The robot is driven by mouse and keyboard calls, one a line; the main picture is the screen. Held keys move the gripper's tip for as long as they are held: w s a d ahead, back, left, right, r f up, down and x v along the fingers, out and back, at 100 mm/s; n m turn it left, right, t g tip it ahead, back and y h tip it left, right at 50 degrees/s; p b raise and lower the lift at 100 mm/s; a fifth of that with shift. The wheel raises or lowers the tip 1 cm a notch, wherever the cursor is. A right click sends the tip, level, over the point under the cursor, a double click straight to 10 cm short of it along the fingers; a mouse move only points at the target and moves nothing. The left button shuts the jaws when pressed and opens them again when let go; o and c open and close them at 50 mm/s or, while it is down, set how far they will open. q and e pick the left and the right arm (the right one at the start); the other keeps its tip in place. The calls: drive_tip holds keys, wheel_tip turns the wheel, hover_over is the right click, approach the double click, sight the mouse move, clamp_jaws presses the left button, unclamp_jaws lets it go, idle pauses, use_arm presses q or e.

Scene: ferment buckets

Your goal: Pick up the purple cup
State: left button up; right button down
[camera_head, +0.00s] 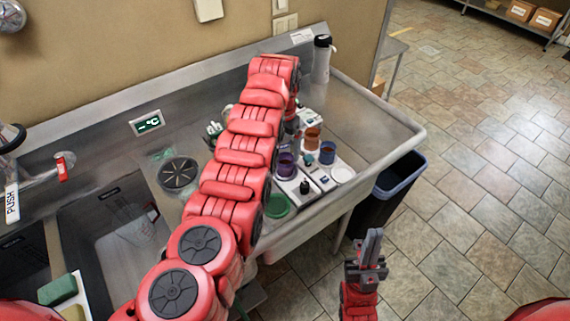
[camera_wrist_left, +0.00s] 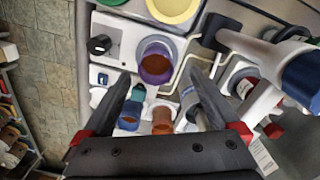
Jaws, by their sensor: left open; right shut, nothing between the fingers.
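The purple cup (camera_head: 286,165) stands on a white device on the steel counter, left of the orange cup (camera_head: 312,138) and the blue cup (camera_head: 327,152). In the left wrist view the purple cup (camera_wrist_left: 157,58) has an orange inside and appears between and just beyond my left fingertips. My left gripper (camera_wrist_left: 160,77) is open, with nothing held. In the head view my left arm covers most of that gripper (camera_head: 291,124), which is close behind the purple cup. My right gripper (camera_head: 371,248) is shut and empty, over the floor in front of the counter.
A black-capped white bottle (camera_head: 322,60) stands at the back right of the counter. A green round item (camera_head: 277,206) lies at the front edge. A sink (camera_head: 115,235) is at left. A blue-rimmed bin (camera_head: 400,175) stands right of the counter; tiled floor beyond is open.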

sight(284, 159)
use_arm(q)
drive_tip(key=f+p, duration=0.2)
drive_tip(key=f, duration=0.1)
drive_tip(key=shift+s+d, duration=0.15)
drive_tip(key=shift+s, duration=0.25)
drive_tip(key=shift+w+f, duration=0.1)
drive_tip(key=shift+f, duration=0.75)
drive_tip(key=c, duration=1.5)
